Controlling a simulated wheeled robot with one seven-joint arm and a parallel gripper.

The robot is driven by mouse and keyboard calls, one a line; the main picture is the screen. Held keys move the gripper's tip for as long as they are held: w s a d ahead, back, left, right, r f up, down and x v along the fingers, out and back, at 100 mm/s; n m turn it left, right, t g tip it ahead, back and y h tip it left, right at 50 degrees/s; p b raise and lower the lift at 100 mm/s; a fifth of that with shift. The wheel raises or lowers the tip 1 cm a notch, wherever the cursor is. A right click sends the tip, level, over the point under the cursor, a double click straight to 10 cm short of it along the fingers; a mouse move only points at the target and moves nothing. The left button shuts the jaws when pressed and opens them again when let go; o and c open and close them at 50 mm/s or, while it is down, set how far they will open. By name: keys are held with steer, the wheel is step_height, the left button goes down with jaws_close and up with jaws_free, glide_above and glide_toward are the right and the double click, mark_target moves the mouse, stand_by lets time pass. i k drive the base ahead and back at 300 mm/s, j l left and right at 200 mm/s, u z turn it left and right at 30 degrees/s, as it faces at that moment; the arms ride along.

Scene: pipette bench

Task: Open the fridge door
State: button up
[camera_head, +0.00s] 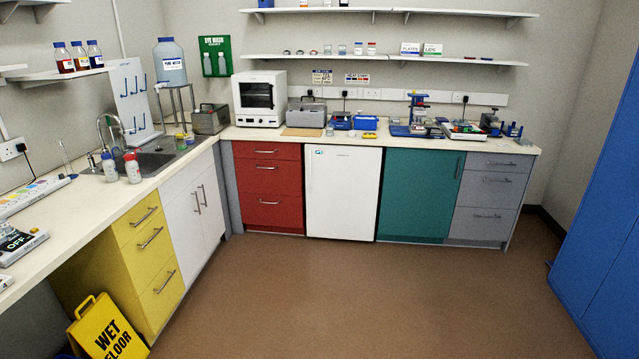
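The fridge (343,194) is a white under-counter unit in the back run of cabinets. It stands between red drawers on its left and a teal cabinet on its right. Its white door looks shut and flush with the front. A small greenish mark shows at the door's top left. A thin vertical line, perhaps a handle, shows near the left edge, but it is too small to tell. My gripper is not in view.
Red drawers (267,208) and a teal cabinet (419,213) flank the fridge. A yellow wet floor sign (106,333) stands at the lower left. A blue cabinet (603,230) stands at the right. The brown floor (350,295) before the fridge is clear.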

mark_target(342, 181)
steer(key=i+u, duration=0.4)
steer(key=i, duration=2.45)
steer(key=i+z, duration=0.1)
steer(key=i, duration=0.85)
steer(key=i+j, duration=0.15)
steer(key=i, duration=0.8)
steer(key=i+j, duration=0.1)
steer(key=i, duration=0.8)
steer(key=l+z, duration=0.05)
